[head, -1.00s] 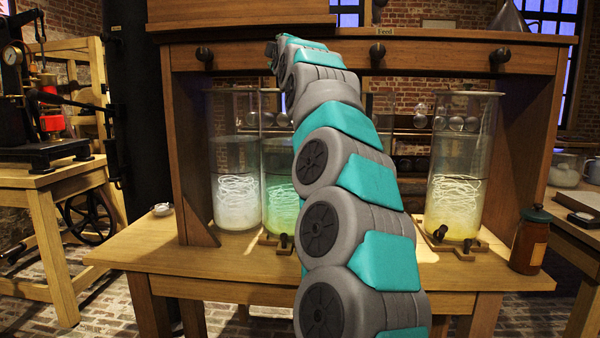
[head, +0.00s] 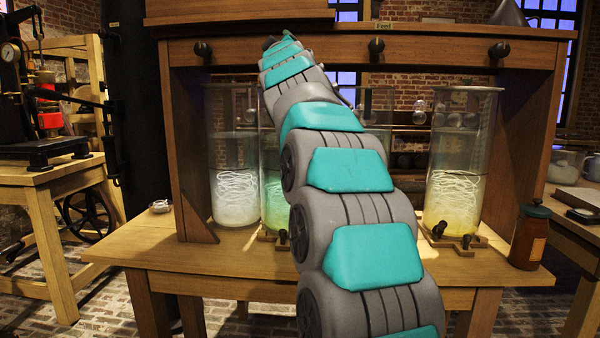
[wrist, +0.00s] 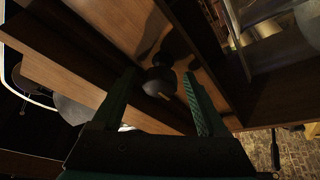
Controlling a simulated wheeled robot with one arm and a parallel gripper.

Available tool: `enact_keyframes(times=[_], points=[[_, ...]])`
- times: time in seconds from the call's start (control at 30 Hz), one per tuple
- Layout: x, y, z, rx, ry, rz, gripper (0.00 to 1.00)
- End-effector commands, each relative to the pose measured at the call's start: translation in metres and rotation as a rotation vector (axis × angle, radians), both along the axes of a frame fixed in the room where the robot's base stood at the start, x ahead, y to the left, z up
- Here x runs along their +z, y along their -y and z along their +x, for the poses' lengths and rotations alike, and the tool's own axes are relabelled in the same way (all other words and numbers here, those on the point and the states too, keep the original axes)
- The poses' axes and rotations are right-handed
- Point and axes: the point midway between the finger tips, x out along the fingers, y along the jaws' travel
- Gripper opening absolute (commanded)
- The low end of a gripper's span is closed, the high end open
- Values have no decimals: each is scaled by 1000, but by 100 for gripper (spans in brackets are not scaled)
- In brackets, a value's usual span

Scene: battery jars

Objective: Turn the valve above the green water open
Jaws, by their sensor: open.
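The green water (head: 274,200) stands in a glass jar (head: 268,130), second from the left under the wooden frame, partly hidden behind my arm. My gripper (wrist: 160,76) is open in the wrist view, with a dark round valve knob (wrist: 158,82) between or just beyond its fingertips. I see no clear grip on the knob. A small light mark shows on the knob's lower edge. In the head view my arm reaches up to the frame's top beam, left of the middle. The gripper itself is mostly hidden there, and so is any valve right behind it.
Other dark valves show on the beam (head: 290,52) at left (head: 203,49), middle (head: 376,47) and right (head: 499,52). A pale-water jar (head: 236,195) and a yellow-water jar (head: 455,200) stand below. A brown bottle (head: 530,237) stands at the bench's right end.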

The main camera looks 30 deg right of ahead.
Motion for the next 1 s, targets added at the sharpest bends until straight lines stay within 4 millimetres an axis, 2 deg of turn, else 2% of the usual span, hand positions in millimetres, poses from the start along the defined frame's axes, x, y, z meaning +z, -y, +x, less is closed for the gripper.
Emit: enact_keyframes(times=[0.57,1.0], points=[[-5,0,1,1,188,277,76],[3,2,-2,0,346,503,76]])
